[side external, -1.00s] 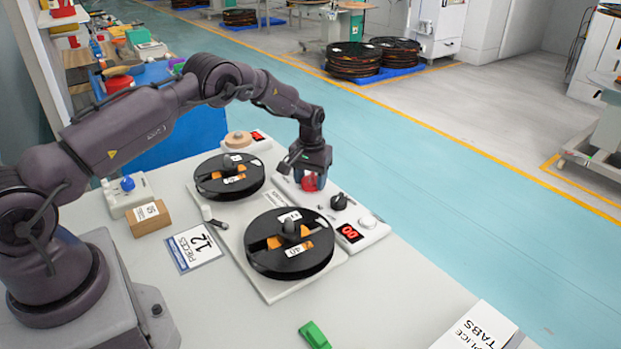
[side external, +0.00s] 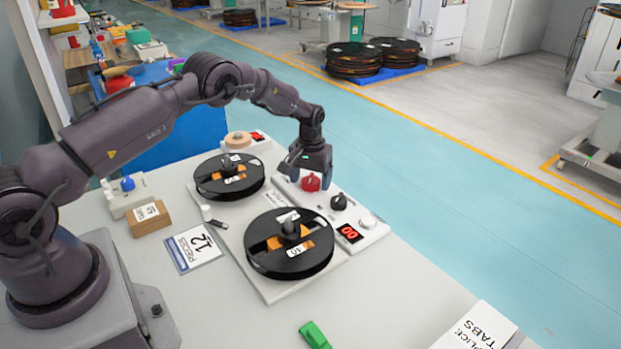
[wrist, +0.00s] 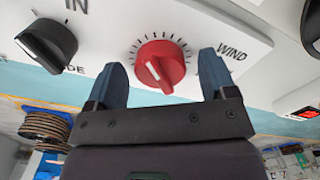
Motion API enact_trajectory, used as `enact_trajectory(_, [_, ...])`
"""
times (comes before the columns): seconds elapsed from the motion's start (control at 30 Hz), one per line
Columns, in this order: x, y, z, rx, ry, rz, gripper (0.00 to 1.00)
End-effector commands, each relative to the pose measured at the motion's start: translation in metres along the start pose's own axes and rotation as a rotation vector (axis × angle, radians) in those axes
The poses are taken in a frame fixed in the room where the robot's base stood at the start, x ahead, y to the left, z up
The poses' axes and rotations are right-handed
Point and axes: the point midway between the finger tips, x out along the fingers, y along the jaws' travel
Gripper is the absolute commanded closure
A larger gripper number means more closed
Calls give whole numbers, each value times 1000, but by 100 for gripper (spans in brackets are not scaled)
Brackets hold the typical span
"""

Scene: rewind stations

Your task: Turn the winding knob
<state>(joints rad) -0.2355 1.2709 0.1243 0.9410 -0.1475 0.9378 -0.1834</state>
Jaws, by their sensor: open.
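The winding knob is a red dial with a white pointer line on the control panel; it shows in the side view (side external: 311,183) and in the wrist view (wrist: 160,66). A ring of tick marks and the word WIND are printed around it. My gripper (side external: 308,178) is over the panel at the knob. In the wrist view, its two blue fingers (wrist: 162,77) are spread apart on either side of the red knob, with visible gaps. The gripper is open and holds nothing. The knob's face is in clear view between the fingers.
A black knob (side external: 339,202) and a red digital display (side external: 349,233) sit on the same panel (side external: 372,238). Two black reels stand beside it, a near one (side external: 290,262) and a far one (side external: 229,190).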

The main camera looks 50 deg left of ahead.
Motion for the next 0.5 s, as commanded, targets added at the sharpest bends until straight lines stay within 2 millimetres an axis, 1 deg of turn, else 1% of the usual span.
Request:
enact_trajectory(0.17, [-24,0,-1,0,3,1,23])
enact_trajectory(0.4, [-78,0,-1,0,5,1,23])
enact_trajectory(0.5, [-98,0,-1,0,4,1,23])
